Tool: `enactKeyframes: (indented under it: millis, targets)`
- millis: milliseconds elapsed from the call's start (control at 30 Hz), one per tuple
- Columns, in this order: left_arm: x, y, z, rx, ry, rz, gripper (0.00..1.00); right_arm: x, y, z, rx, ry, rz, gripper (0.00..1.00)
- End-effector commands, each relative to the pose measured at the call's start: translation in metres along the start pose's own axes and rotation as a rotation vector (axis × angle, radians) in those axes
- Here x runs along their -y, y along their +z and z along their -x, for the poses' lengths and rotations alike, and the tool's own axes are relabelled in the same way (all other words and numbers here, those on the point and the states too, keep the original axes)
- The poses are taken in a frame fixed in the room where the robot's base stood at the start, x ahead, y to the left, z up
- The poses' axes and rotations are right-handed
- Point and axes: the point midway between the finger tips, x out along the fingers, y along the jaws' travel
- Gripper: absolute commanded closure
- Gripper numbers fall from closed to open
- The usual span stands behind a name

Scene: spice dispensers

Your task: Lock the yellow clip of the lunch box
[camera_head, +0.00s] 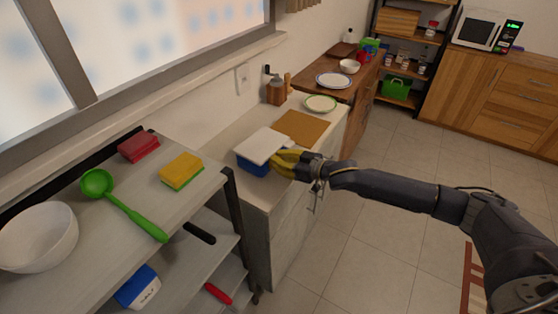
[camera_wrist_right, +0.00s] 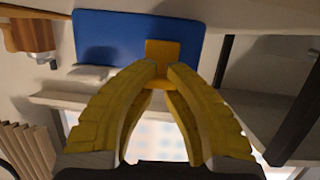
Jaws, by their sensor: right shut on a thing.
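The lunch box has a blue body (camera_head: 252,168) and a white lid (camera_head: 263,143), and it sits on the light counter left of my right gripper. The lid lies over the top of the body. My right gripper (camera_head: 280,161), with yellow fingers, reaches the box's right side. In the right wrist view the blue body (camera_wrist_right: 110,35) fills the upper middle, and the yellow clip (camera_wrist_right: 160,50) stands out against it. The right fingertips (camera_wrist_right: 163,74) are closed at the clip's near end, which they partly hide. My left gripper is in neither view.
A brown board (camera_head: 302,126) and a green-rimmed plate (camera_head: 320,103) lie on the counter behind the box. A shelf (camera_head: 130,205) at the left holds a yellow-green sponge (camera_head: 181,171), a green ladle (camera_head: 122,204) and a white bowl (camera_head: 38,237). The floor at right is open.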

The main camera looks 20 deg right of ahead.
Motion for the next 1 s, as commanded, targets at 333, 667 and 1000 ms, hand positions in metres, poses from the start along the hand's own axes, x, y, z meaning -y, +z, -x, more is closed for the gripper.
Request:
enactKeyframes:
  millis: [333,667,1000]
  targets:
    - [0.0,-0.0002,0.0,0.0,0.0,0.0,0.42,-0.0001,-0.0007,-0.0006,0.01,0.0,0.0,1.0]
    - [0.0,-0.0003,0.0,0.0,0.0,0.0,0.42,0.0,-0.0009,-0.0007,0.009,0.0,0.0,0.72]
    - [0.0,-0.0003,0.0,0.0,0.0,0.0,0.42,0.0,-0.0007,-0.0006,0.009,0.0,0.0,0.42]
